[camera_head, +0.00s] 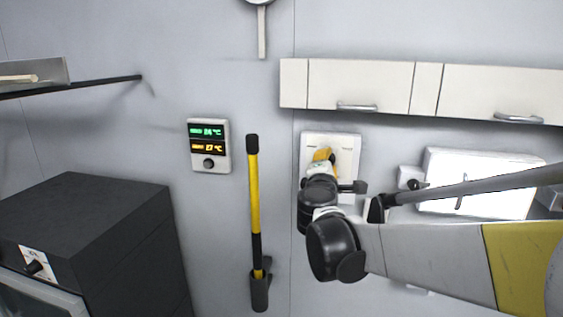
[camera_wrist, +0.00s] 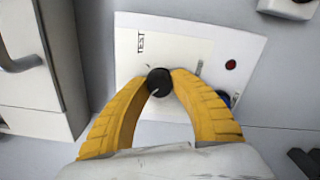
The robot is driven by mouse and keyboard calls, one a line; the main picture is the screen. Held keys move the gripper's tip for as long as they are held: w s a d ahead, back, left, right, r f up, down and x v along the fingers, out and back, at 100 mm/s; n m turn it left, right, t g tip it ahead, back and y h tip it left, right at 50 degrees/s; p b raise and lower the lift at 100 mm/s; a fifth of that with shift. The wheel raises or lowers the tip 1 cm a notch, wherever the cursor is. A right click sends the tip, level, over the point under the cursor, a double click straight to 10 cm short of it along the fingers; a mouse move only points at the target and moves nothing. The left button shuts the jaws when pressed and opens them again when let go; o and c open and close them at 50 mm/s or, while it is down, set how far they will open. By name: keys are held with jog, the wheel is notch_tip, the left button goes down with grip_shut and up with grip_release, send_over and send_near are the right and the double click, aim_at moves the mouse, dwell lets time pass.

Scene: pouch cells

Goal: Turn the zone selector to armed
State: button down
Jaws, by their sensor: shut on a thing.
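The zone selector is a round black knob (camera_wrist: 159,82) with a pale pointer line, on a white wall panel (camera_wrist: 190,47). My gripper (camera_wrist: 160,84) has its two yellow fingers closed around the knob in the wrist view. The word TEST is printed on the panel near the knob; other markings are hidden or too small to read. In the head view the panel (camera_head: 345,139) is on the wall at the centre right. My gripper (camera_head: 322,155) is in front of it and hides the knob there.
A red button (camera_wrist: 231,64) and a partly hidden blue one (camera_wrist: 224,98) are on the same panel. White cabinets (camera_head: 360,85) hang above it. A yellow and black bar (camera_head: 255,200) and a temperature display (camera_head: 209,146) are to the left. A white box (camera_head: 480,170) is to the right.

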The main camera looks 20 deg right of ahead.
dwell(0.4)
jog(key=c, duration=1.1)
grip_release()
jog(key=shift+o, duration=0.2)
jog(key=v, duration=1.2)
